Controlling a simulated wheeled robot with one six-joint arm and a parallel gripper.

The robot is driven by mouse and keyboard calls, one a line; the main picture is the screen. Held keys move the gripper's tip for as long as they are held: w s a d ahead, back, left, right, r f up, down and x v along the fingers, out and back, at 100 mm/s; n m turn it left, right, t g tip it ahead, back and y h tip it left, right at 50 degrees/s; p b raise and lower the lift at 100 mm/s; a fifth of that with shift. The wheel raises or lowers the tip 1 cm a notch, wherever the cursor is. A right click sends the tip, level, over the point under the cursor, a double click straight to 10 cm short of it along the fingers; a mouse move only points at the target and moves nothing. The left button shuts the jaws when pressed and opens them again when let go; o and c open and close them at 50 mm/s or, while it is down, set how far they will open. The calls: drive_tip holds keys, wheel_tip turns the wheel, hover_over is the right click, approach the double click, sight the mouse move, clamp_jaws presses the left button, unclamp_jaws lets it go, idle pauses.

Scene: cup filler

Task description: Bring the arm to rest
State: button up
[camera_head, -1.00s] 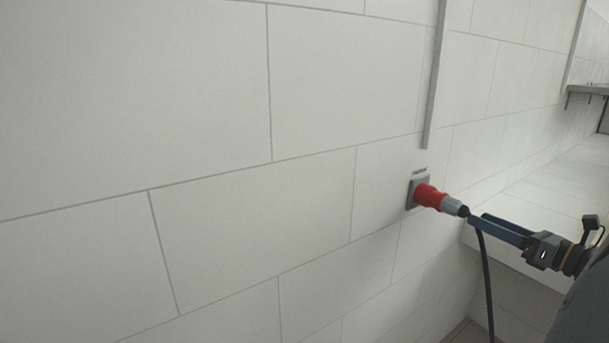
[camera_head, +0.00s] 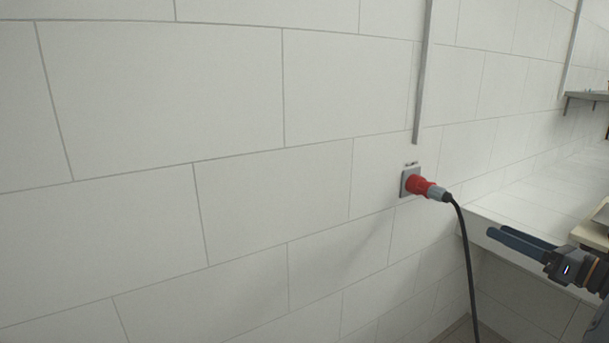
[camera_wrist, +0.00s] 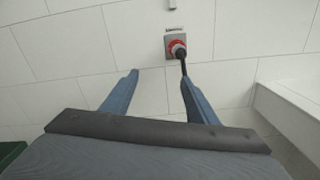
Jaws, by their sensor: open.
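My gripper (camera_head: 518,240) is at the right of the head view, its blue fingers pointing left toward the tiled wall. It is open and empty, and stands apart from the red plug. In the wrist view my gripper (camera_wrist: 158,98) shows two parted fingers with only wall between them. The red and grey plug (camera_head: 424,187) sits in the grey wall socket (camera_head: 406,180), its black cable (camera_head: 466,260) hanging down. In the wrist view the plug (camera_wrist: 177,48) is beyond the fingertips, near the right finger.
A white tiled ledge (camera_head: 530,205) runs along the wall at the right, close to my gripper. A grey strip (camera_head: 423,80) runs down the wall above the socket. A small shelf (camera_head: 585,97) is at the far right. The wall at left is bare.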

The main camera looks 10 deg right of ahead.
drive_tip(key=a+f+n+g+y, duration=0.25)
drive_tip(key=a+n+g, duration=0.25)
drive_tip(key=a, duration=0.5)
drive_tip(key=a+f+n+g+y, duration=0.1)
drive_tip(key=a+f+n+g, duration=0.3)
drive_tip(key=a, duration=0.7)
drive_tip(key=s+a+f+n+g+h, duration=0.1)
drive_tip(key=s+a+n+g+h, duration=0.2)
drive_tip(key=a+n, duration=0.4)
drive_tip(key=s+a+f+n+g+h, duration=0.2)
drive_tip(key=s+a+n+h, duration=0.4)
drive_tip(key=n, duration=1.2)
drive_tip(key=shift+s+a+f+n+g+h, duration=0.2)
drive_tip(key=shift+a+f+n+g+h, duration=0.1)
drive_tip(key=shift+a+g+h, duration=0.45)
